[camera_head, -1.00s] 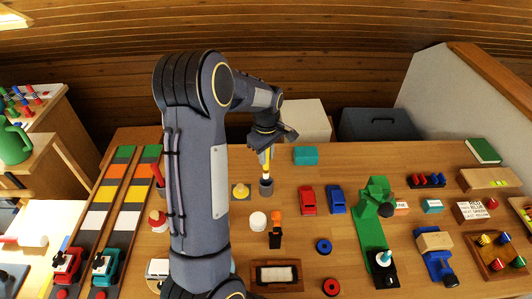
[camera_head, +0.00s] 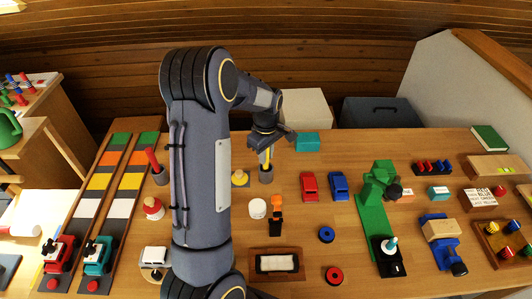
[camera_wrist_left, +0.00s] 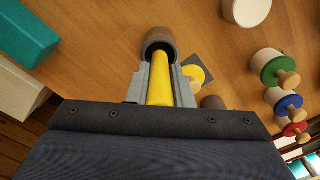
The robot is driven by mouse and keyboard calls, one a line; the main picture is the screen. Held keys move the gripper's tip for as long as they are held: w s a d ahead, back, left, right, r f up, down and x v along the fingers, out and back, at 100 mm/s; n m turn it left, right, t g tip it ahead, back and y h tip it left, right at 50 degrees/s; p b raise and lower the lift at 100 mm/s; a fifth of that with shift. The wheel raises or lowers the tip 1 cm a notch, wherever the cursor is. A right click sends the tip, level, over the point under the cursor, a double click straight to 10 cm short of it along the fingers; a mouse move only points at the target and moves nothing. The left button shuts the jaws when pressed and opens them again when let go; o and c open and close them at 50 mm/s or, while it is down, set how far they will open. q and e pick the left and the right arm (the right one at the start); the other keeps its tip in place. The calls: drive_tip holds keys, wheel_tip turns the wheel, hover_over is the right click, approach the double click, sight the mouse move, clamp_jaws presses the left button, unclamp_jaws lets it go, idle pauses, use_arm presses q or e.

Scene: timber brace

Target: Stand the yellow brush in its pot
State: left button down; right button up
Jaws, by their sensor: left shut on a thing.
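The yellow brush (camera_head: 266,156) is upright in my left gripper (camera_head: 265,149), which is shut on it. Its lower end reaches down into the mouth of the grey-brown pot (camera_head: 266,176). In the left wrist view the yellow handle (camera_wrist_left: 159,85) lies between the two fingers (camera_wrist_left: 158,72), and its far end meets the dark opening of the pot (camera_wrist_left: 161,35). Whether the brush touches the pot's bottom is hidden. My right gripper is not in view.
A yellow knob on a grey square (camera_head: 240,179) stands just left of the pot. A white cylinder (camera_head: 257,208) is in front, and a teal block (camera_head: 307,142) is behind to the right. Red (camera_head: 309,186) and blue (camera_head: 338,186) cars stand to the right.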

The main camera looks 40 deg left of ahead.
use_arm(q)
drive_tip(key=c, duration=1.2)
unclamp_jaws()
drive_tip(key=shift+r, duration=0.1)
drive_tip(key=shift+r+p, duration=3.5)
drive_tip(key=shift+r, duration=0.95)
